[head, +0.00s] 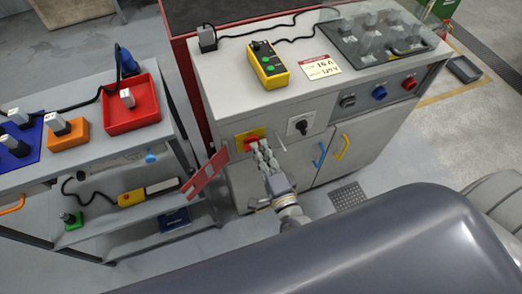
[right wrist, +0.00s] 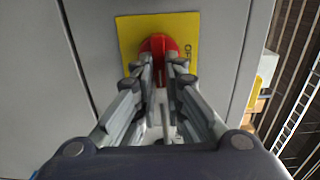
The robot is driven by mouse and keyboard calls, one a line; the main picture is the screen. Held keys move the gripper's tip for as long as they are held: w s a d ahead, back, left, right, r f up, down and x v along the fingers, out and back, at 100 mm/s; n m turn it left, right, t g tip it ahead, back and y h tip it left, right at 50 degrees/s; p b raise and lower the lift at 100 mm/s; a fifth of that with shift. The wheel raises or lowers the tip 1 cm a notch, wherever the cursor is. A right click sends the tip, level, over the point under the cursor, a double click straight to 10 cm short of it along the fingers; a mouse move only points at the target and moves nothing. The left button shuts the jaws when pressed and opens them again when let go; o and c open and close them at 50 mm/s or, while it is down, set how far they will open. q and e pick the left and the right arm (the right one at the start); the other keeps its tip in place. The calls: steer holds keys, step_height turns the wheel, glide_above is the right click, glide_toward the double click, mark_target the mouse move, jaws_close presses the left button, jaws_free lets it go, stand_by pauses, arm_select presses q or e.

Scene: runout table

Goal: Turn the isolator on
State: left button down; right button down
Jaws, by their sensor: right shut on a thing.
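The isolator is a red rotary knob (right wrist: 159,45) on a yellow plate (right wrist: 130,28). It sits on the grey cabinet's front, and the yellow plate also shows in the head view (head: 240,144). Letters reading "OF" show at the plate's right edge; the rest is hidden. My right gripper (right wrist: 162,70) has its fingers on either side of the knob's red grip and is shut on it. In the head view my right gripper (head: 262,152) reaches up to the plate and covers part of the knob. My left gripper is not in view.
A black rotary switch (head: 302,125) sits right of the isolator. Blue (head: 320,155) and yellow (head: 343,147) door handles are below it. A yellow pendant (head: 268,66) lies on the cabinet top. A tool cart (head: 95,158) stands left.

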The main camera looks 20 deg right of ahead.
stand_by(0.5)
steer(key=c, duration=1.7)
jaws_free()
steer(key=s, duration=1.2)
steer(key=shift+d, duration=0.2)
